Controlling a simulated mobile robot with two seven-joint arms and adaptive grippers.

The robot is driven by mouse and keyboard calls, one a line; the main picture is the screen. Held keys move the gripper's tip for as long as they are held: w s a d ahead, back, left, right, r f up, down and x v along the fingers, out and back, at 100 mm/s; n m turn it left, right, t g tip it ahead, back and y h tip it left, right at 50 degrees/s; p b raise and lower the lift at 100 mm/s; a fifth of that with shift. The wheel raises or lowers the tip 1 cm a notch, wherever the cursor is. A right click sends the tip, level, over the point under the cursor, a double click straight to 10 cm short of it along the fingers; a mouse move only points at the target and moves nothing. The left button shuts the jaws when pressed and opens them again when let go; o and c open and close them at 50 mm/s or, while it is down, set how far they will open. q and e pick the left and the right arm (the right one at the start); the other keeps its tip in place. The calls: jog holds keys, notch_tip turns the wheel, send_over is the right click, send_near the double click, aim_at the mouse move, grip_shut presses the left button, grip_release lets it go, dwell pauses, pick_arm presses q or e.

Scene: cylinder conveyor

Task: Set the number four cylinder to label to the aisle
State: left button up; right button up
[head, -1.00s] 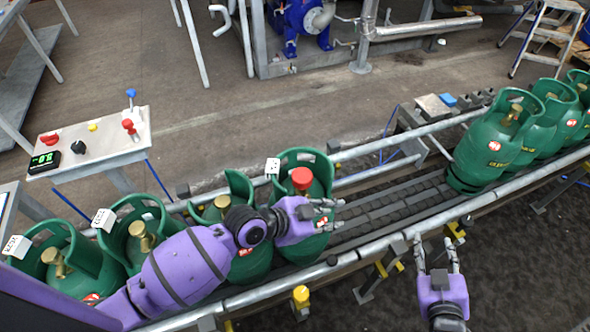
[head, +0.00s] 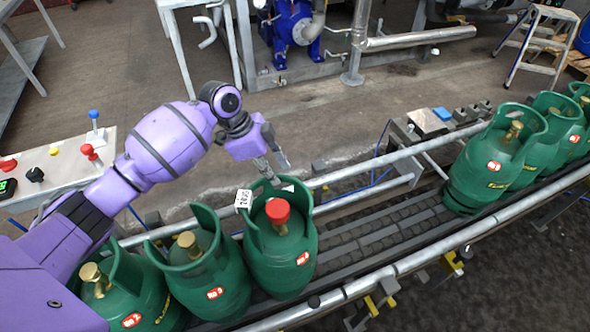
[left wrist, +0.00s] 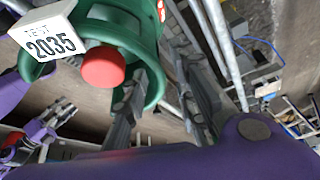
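A green gas cylinder with a red cap (head: 286,262) stands upright on the conveyor, the foremost of the near row. Its white tag (head: 243,199) is on the collar's left side; it reads 2035 in the left wrist view (left wrist: 48,42). A red sticker (head: 302,258) is on its front. My left gripper (head: 271,166) is just behind and above its collar. Its fingers (left wrist: 165,95) are spread, with the collar's edge (left wrist: 157,60) showing between them; contact is unclear. In the left wrist view, my right gripper (left wrist: 55,117) appears at left, fingers apart and empty.
Two brass-valved green cylinders (head: 205,280) (head: 135,300) stand behind it at left. Several more cylinders (head: 482,165) stand at right. Metal rails (head: 370,152) (head: 400,268) flank the belt. A button panel (head: 55,170) is at left.

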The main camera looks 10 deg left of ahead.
aim_at(292, 197)
pick_arm(q)
jog(key=x, duration=0.7)
jog(key=shift+f, duration=0.3)
jog(key=shift+s, duration=0.1)
grip_shut()
